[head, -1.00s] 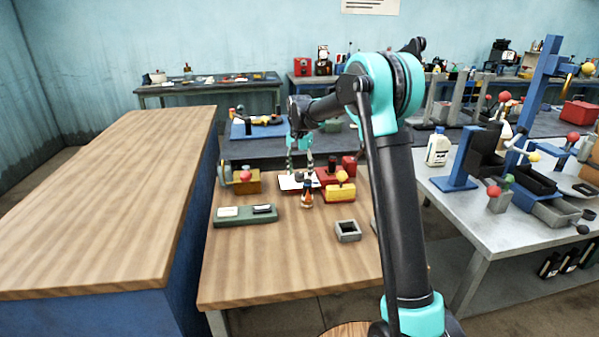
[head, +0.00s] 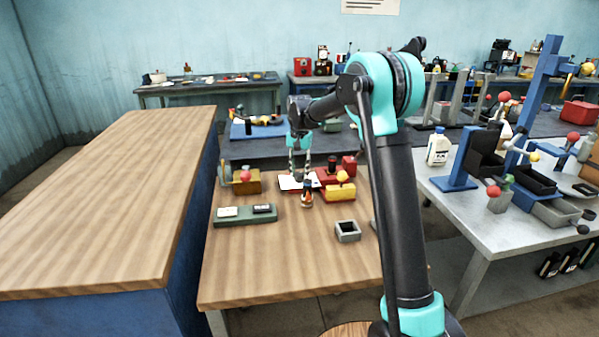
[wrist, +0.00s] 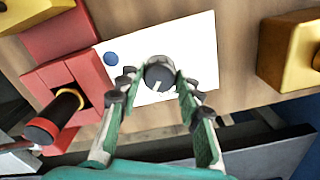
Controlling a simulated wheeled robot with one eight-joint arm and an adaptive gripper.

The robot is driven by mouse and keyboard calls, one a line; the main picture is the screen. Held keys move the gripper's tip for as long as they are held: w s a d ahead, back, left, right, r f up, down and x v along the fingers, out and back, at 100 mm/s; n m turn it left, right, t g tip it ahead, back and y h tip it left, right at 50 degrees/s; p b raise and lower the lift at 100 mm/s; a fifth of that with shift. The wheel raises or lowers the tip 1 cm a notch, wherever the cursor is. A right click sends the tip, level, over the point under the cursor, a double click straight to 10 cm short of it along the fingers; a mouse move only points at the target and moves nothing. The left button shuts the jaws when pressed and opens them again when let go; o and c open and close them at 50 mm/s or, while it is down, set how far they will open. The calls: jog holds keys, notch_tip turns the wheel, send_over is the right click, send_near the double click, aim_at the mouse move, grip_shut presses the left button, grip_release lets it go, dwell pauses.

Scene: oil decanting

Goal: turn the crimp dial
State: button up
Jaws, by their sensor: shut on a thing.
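The crimp dial (wrist: 159,74) is a dark grey round knob with a pale pointer mark. It sits on a white panel (wrist: 200,45), which also shows in the head view (head: 287,183) at the back of the wooden table. My gripper (wrist: 158,83) is shut on the dial, with a green-padded finger on either side of it. In the head view my gripper (head: 299,172) points down at the panel; the dial is too small to make out there.
A blue round spot (wrist: 110,58) is on the panel, left of the dial. A red block with a dark cylinder (wrist: 62,108) stands close on the left, and a yellow block (wrist: 285,60) on the right. In the head view a grey-green tray (head: 245,221) and a square grey box (head: 348,236) lie nearer.

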aim_at(300, 173)
jog(key=n, duration=0.3)
jog(key=shift+n, duration=2.3)
jog(key=o, duration=1.2)
jog(key=shift+c, duration=0.2)
notch_tip(300, 173, up, 12)
